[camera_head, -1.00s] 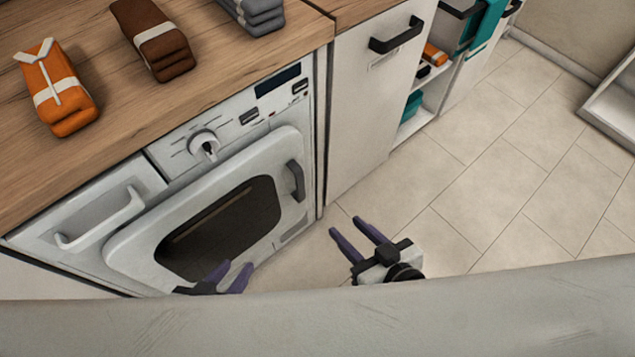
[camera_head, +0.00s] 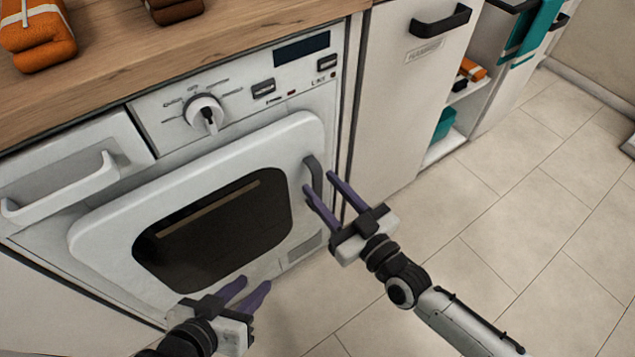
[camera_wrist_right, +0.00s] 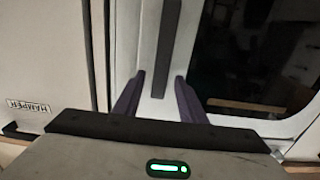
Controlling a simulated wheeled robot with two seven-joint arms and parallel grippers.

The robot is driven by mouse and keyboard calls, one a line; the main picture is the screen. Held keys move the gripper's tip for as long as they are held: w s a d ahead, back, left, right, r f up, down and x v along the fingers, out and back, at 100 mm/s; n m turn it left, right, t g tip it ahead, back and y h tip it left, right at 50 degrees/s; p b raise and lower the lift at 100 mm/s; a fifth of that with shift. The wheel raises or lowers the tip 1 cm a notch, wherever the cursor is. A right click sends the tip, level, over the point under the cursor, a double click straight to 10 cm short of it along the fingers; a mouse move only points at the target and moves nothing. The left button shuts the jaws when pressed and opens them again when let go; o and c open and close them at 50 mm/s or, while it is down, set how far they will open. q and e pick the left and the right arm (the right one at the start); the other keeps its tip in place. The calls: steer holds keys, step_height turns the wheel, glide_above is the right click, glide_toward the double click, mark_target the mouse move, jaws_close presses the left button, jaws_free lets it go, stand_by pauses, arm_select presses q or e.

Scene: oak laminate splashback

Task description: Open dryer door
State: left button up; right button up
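The dryer door (camera_head: 100,227) is white with a dark window (camera_head: 215,235) and looks closed on the dryer front. Its dark grey handle (camera_head: 313,176) is upright at the door's right edge. My right gripper (camera_head: 322,190) is open, with its two purple fingers pointing at the handle. In the right wrist view the handle (camera_wrist_right: 168,50) stands ahead of and between the open fingers (camera_wrist_right: 157,95); I cannot tell whether they touch it. My left gripper (camera_head: 252,286) is open and empty, low in front of the door's lower edge.
A drawer handle (camera_head: 65,190) and control knob (camera_head: 206,114) are on the dryer's upper front. A wooden counter (camera_head: 160,60) lies above, with folded orange clothing (camera_head: 38,38). A white hamper cabinet (camera_head: 405,100) stands to the right. The tiled floor (camera_head: 520,200) is clear.

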steer(key=shift+x, duration=1.45)
jaws_close()
